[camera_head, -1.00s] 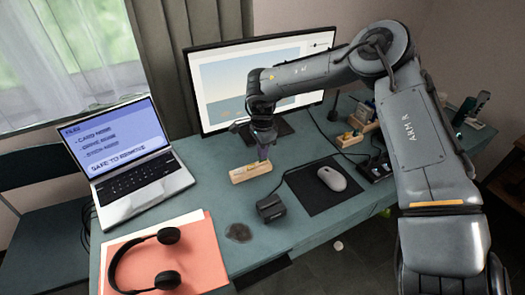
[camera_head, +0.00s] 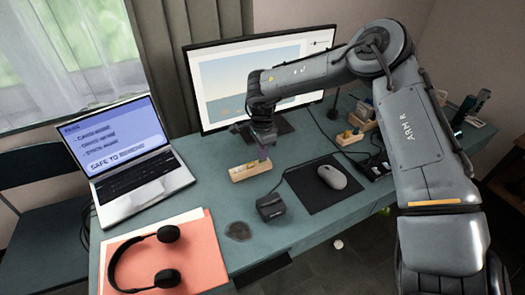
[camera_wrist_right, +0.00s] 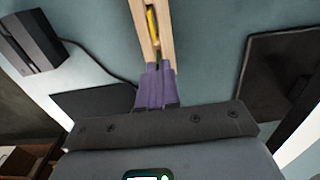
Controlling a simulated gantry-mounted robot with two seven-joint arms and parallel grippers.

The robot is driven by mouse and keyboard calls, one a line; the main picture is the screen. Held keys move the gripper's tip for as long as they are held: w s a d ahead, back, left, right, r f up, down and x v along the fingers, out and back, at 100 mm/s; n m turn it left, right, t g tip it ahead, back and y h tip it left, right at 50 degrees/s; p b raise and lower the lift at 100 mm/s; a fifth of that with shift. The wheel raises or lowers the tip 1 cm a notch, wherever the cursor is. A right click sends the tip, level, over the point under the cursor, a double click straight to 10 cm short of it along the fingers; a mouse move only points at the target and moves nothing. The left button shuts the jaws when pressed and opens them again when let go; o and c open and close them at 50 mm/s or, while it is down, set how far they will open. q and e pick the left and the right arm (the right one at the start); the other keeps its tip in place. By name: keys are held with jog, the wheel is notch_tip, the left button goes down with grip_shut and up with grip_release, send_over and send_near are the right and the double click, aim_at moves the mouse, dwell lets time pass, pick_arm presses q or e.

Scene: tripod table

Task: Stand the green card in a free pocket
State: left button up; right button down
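The pale wooden slotted block (camera_head: 243,173) lies on the desk in front of the monitor. It also shows in the right wrist view (camera_wrist_right: 166,22), with a yellow piece (camera_wrist_right: 152,25) in its slot. My right gripper (camera_head: 265,155) points down at the block's right part. In the right wrist view its purple fingertips (camera_wrist_right: 158,68) are close together at the slot. A thin dark green edge, seemingly the green card (camera_wrist_right: 158,53), shows at the tips; most of it is hidden. I cannot tell how deep it sits. My left gripper is not in view.
A black mouse mat (camera_head: 325,184) with a grey mouse (camera_head: 332,176) lies right of the block. A small black box (camera_head: 270,206) stands in front. The monitor (camera_head: 225,80) is behind, the laptop (camera_head: 145,190) left. More small wooden holders (camera_head: 350,138) stand back right.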

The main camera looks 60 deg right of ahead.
jog(key=shift+f+b, duration=0.55)
jog(key=shift+f, duration=0.4)
jog(key=c, duration=1.3)
grip_release()
notch_tip(320, 180, up, 10)
jog(key=p, duration=0.3)
jog(key=shift+r+p, duration=0.35)
jog(key=shift+r, duration=0.1)
jog(key=shift+r, duration=0.1)
